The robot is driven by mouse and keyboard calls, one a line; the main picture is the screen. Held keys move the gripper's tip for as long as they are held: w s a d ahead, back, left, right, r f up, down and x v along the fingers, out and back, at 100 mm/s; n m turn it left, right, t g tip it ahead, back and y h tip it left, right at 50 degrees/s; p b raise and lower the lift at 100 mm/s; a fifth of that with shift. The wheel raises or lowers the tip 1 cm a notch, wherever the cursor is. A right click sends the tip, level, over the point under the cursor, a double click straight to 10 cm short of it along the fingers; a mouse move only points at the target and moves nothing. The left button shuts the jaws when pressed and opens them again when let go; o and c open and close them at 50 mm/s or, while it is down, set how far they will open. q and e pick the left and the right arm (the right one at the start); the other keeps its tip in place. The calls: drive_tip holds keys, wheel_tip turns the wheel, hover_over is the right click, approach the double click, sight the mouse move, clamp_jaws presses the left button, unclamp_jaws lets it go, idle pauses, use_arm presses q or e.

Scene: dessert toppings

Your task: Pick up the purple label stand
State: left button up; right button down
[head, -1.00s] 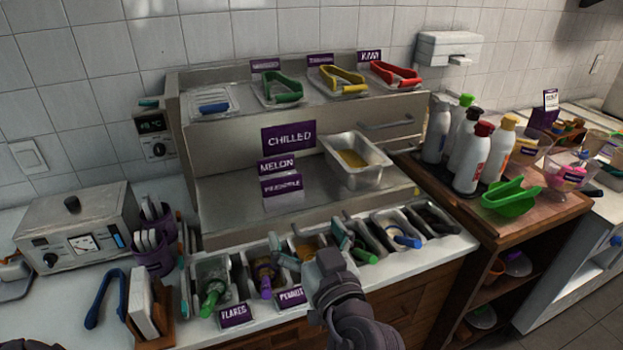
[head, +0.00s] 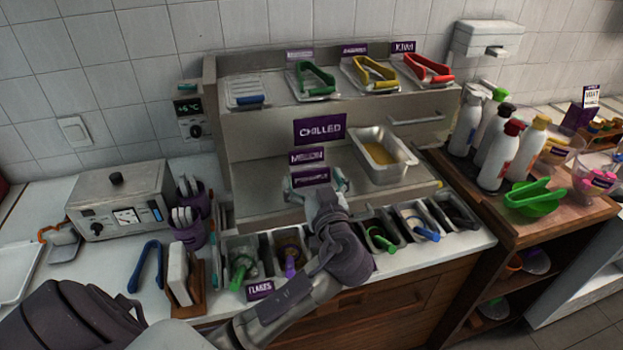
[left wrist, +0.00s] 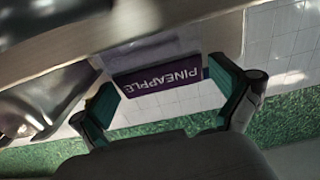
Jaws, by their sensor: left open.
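A small purple label stand with white lettering (head: 310,174) stands at the front of the chilled unit's lower shelf, below the MELON label (head: 306,156) and the larger CHILLED sign (head: 320,128). In the left wrist view this stand reads PINEAPPLE (left wrist: 158,77), upside down. My left gripper (head: 315,184) is at this stand, open. In the left wrist view its two teal-padded fingers (left wrist: 160,85) are on either side of the stand, with a gap at the left finger; contact at the right finger is unclear. My right gripper is not in view.
A metal pan (head: 384,154) with yellow contents sits right of the labels. Squeeze bottles (head: 497,155) stand on the wooden cart at right. The shelf left of the labels is clear.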

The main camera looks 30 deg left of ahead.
use_arm(q)
drive_tip(key=shift+w+a, duration=0.25)
drive_tip(key=shift+a, duration=0.05)
drive_tip(key=shift+d, duration=0.1)
drive_tip(key=shift+c, duration=0.5)
drive_tip(key=c, duration=0.9)
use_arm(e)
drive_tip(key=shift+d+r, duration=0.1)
use_arm(q)
drive_tip(key=shift+o, duration=0.2)
drive_tip(key=shift+r, duration=0.1)
